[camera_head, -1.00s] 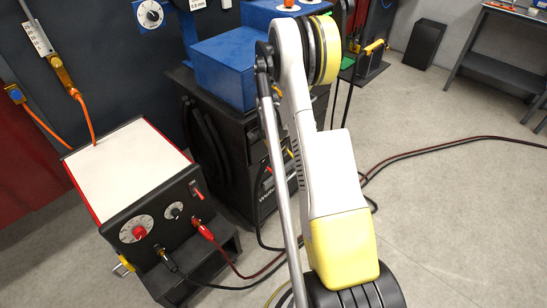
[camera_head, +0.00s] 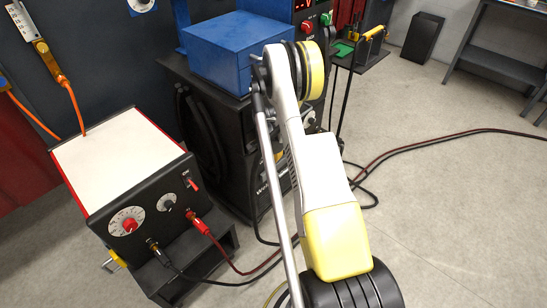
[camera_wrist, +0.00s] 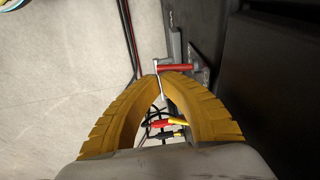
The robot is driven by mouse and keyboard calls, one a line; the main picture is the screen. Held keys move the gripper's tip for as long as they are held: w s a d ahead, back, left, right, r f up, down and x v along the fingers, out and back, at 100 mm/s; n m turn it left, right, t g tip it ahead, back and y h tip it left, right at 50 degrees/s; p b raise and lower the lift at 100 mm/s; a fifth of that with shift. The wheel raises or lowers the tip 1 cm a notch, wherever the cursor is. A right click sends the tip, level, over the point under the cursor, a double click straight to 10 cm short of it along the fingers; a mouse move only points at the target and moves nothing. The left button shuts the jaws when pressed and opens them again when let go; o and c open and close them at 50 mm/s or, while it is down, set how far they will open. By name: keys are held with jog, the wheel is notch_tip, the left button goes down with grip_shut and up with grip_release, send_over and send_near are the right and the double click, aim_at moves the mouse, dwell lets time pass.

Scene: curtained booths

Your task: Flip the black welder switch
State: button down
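A welder-like box with a white top (camera_head: 120,160) stands at the left in the head view. Its black front (camera_head: 150,215) carries a dial with a red knob (camera_head: 128,223), a smaller knob (camera_head: 167,202) and a small red-tipped switch (camera_head: 192,183). A larger black cabinet (camera_head: 205,110) with a red display stands behind my arm, which covers much of it. I cannot pick out a clearly black switch. My gripper (camera_wrist: 160,74) shows in the wrist view with its yellow fingertips together. It is hidden in the head view.
A red handle on a grey rod (camera_wrist: 175,68) shows by the fingertips; whether they touch is unclear. Red and yellow leads (camera_wrist: 162,125) show between the fingers. Cables cross the floor. A blue box (camera_head: 225,50) tops the cabinet. Open floor (camera_head: 450,200) lies at right.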

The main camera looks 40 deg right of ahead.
jog(key=shift+s+f, duration=0.25)
jog(key=shift+f, duration=0.7)
jog(key=s+r+p, duration=0.5)
jog(key=r+p, duration=0.1)
jog(key=r, duration=0.8)
jog(key=shift+s+a, duration=0.15)
jog(key=shift+a, duration=0.25)
jog(key=shift+r, duration=0.15)
